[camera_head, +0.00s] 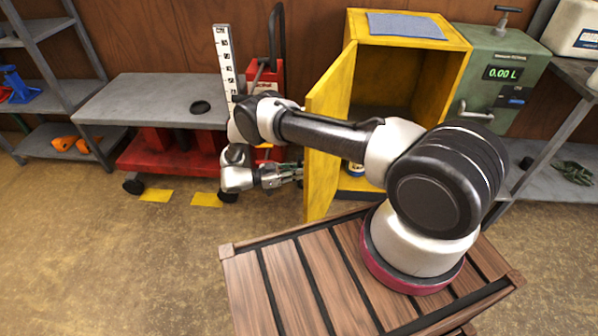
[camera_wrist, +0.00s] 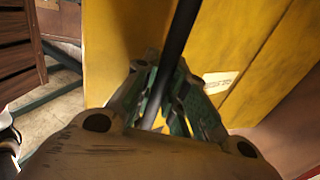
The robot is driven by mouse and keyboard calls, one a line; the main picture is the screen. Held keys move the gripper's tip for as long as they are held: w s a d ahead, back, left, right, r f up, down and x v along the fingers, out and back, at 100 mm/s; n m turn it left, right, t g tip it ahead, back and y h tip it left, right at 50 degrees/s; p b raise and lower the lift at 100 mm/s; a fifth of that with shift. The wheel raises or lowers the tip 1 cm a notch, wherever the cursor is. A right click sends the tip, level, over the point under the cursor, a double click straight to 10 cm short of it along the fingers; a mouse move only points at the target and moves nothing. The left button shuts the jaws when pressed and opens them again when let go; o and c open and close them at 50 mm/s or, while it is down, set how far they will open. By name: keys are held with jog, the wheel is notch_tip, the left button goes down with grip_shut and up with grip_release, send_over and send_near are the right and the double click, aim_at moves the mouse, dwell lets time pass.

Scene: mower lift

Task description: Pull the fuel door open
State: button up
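The yellow fuel door (camera_head: 328,130) stands swung well out from the yellow cabinet (camera_head: 458,82), with the interior visible behind my arm. My gripper (camera_head: 296,174) is at the outer side of the door, low down. In the wrist view a dark bar, the door handle (camera_wrist: 183,28), runs between the green-padded fingers of my gripper (camera_wrist: 168,80). The fingers close in on it from both sides and seem to touch it. The yellow door face (camera_wrist: 115,50) fills much of that view. The handle is hidden in the head view.
A blue cloth (camera_head: 405,25) lies on the cabinet. A green fuel dispenser (camera_head: 500,70) stands right of it. A red jack (camera_head: 265,80) and a grey lift table (camera_head: 150,100) are left of the door. Open floor (camera_head: 150,240) lies at the front left.

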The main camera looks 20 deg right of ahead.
jog(key=o, duration=0.4)
jog(key=shift+o, duration=0.2)
jog(key=w+a, duration=0.1)
jog(key=a, duration=0.6)
jog(key=shift+a, duration=0.25)
jog(key=shift+a, duration=0.1)
